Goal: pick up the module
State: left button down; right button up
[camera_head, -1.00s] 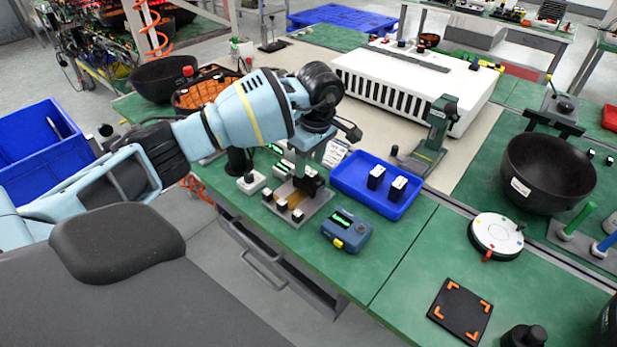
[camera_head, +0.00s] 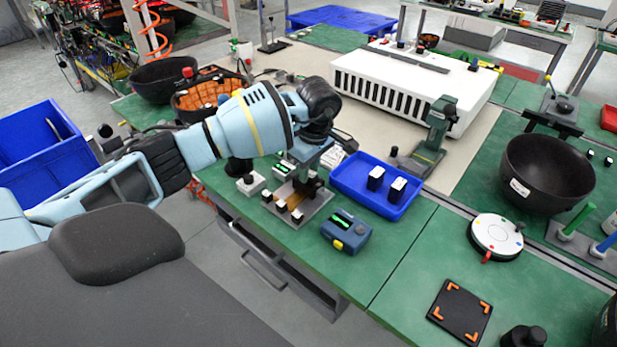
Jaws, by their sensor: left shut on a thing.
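My left gripper (camera_head: 304,181) points down over a grey metal fixture plate (camera_head: 312,208) on the green bench. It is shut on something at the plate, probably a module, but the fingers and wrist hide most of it. Two dark modules with white sides, one left (camera_head: 375,178) and one right (camera_head: 397,189), stand upright in a blue tray (camera_head: 350,187) to the right of the gripper. My right gripper is not in view.
A green press-like stand (camera_head: 430,140) and a white slotted rack (camera_head: 400,85) are behind the tray. A black bowl (camera_head: 545,172) is at right. The front green bench top is partly clear.

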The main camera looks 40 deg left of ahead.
pick_arm(q)
jog(key=shift+r, duration=0.1)
jog(key=shift+r, duration=0.5)
notch_tip(320, 180, up, 2)
jog(key=shift+r, duration=0.1)
jog(key=s+a+r+b, duration=0.1)
jog(key=s, duration=1.5)
jog(key=shift+r, duration=0.3)
